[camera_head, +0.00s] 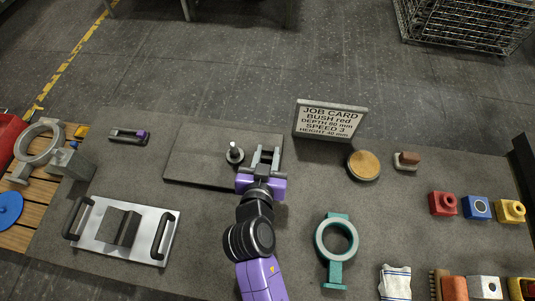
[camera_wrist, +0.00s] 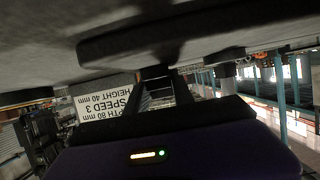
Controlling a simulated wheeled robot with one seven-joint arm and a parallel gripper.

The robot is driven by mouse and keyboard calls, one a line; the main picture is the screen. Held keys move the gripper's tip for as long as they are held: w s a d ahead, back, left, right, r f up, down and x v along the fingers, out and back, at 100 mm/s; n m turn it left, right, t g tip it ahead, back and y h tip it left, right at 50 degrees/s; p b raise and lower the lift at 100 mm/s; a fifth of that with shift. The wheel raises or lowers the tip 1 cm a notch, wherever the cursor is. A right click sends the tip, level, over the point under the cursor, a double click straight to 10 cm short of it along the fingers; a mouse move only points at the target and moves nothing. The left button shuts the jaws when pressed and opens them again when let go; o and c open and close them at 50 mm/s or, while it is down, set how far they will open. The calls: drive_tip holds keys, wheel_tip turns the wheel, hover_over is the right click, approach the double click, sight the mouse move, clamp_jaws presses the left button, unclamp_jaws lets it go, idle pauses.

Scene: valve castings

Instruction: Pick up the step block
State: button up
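A dark grey block with a stepped look, which I take to be the step block (camera_head: 119,227), sits on a silver tray (camera_head: 152,211) at the lower left of the head view. My gripper (camera_head: 265,158) is over the right part of a flat grey plate (camera_head: 200,160), well to the right of the block and farther back. Its two fingers are apart with nothing seen between them. In the wrist view the fingers (camera_wrist: 160,85) also stand apart, and the block does not show there.
The tray has two black handles (camera_head: 164,237). A small upright metal part (camera_head: 235,153) stands just left of my gripper. A job card (camera_head: 330,120), a round tan-topped piece (camera_head: 363,165) and a teal ring (camera_head: 337,240) are to the right. The bench between plate and tray is clear.

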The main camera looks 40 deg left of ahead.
clamp_jaws()
drive_tip(key=shift+r, duration=0.1)
